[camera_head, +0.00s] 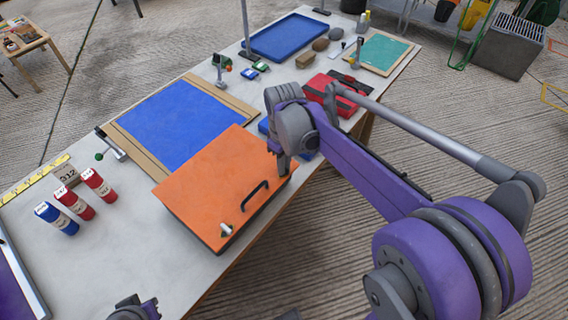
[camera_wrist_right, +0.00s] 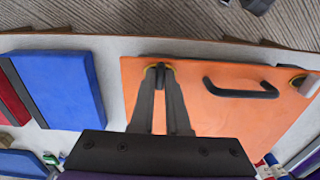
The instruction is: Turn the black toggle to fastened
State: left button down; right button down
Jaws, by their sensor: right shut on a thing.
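The orange case (camera_head: 215,185) lies on the table with its black handle (camera_head: 255,194) at the near edge. It also shows in the right wrist view (camera_wrist_right: 215,120). My right gripper (camera_head: 283,168) reaches down to the case's right corner. In the right wrist view its fingers (camera_wrist_right: 159,80) are shut on the black toggle (camera_wrist_right: 160,67) at the case's edge. The fingertips hide most of the toggle, so its turn angle cannot be told. A second, pale latch (camera_head: 224,230) sits at the other end of that edge.
A blue mat (camera_head: 180,120) lies behind the case. A red case (camera_head: 335,92) and blue tray (camera_head: 285,38) stand farther back. Blue and red cylinders (camera_head: 75,203) stand left. Part of my left arm shows at the bottom edge.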

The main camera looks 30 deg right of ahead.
dwell(0.4)
jog(key=c, duration=0.9)
grip_release()
notch_tip(320, 180, up, 11)
jog(key=shift+p, duration=0.45)
jog(key=shift+f, duration=0.1)
jog(key=s+a+f+m+t+p, duration=0.1)
jog(key=s+a+f+m+t, duration=0.1)
jog(key=s+f, duration=0.3)
jog(key=s+a+f+m+t+p, duration=0.1)
jog(key=s+a+f+m+t, duration=0.1)
jog(key=s, duration=0.8)
notch_tip(320, 180, down, 3)
jog(key=shift+a+t, duration=0.7)
jog(key=shift+a, duration=0.55)
